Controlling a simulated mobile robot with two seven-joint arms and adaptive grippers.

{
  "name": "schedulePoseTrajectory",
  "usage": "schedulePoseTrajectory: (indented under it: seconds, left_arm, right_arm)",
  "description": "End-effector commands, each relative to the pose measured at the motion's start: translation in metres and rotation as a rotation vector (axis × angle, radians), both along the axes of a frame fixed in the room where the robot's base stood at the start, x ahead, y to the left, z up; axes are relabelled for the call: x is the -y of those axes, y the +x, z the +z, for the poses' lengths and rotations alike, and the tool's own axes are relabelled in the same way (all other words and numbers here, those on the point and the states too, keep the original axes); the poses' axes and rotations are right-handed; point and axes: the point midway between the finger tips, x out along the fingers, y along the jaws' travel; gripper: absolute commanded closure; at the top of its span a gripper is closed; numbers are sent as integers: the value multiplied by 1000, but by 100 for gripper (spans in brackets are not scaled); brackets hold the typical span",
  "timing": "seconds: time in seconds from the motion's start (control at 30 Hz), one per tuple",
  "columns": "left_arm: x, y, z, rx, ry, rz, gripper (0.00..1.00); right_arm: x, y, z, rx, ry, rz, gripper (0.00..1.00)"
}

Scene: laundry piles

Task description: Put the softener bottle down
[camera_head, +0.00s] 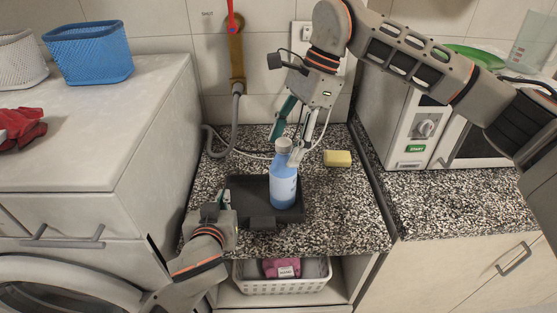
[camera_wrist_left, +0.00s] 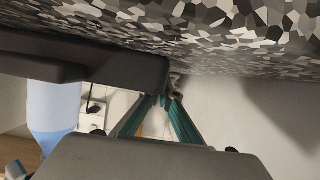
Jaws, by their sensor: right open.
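The softener bottle (camera_head: 284,190), blue with a pale cap, stands upright on the right part of a black tray (camera_head: 262,222) on the speckled counter. It also shows, cut off, at the left of the left wrist view (camera_wrist_left: 52,118). My right gripper (camera_head: 292,142) is open, with its fingers pointing down at the bottle's cap; whether they touch it is unclear. My left gripper (camera_head: 225,193) is at the tray's left edge. In the left wrist view its teal fingertips (camera_wrist_left: 161,98) come together at the end of the dark tray (camera_wrist_left: 110,72).
A yellow sponge (camera_head: 337,158) lies right of the bottle. A grey hose (camera_head: 237,125) hangs behind, and a microwave (camera_head: 412,135) stands at the right. A white basket (camera_head: 285,284) is on the shelf below. The counter's left cabinet (camera_head: 150,140) rises higher.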

Motion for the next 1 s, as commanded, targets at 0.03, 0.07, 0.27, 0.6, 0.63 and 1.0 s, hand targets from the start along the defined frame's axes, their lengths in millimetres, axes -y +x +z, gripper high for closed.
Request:
schedulePoseTrajectory:
  seconds: [0.03, 0.07, 0.27, 0.6, 0.63, 1.0]
  left_arm:
    - [0, 0, 1, 2, 0, 0, 100]
    - [0, 0, 1, 2, 0, 0, 100]
    - [0, 0, 1, 2, -1, 0, 100]
    - [0, 0, 1, 2, -1, 0, 100]
    - [0, 0, 1, 2, -1, 0, 100]
    - [0, 0, 1, 1, 0, 0, 76]
  right_arm:
    - [5, 2, 10, 3, -1, -3, 43]
    - [7, 3, 16, 3, -1, -3, 43]
    - [16, 6, 42, 0, -1, -2, 43]
    - [20, 7, 52, -1, 1, 0, 43]
    - [20, 7, 52, -1, 1, 0, 43]
    - [20, 7, 51, -1, 1, 0, 43]
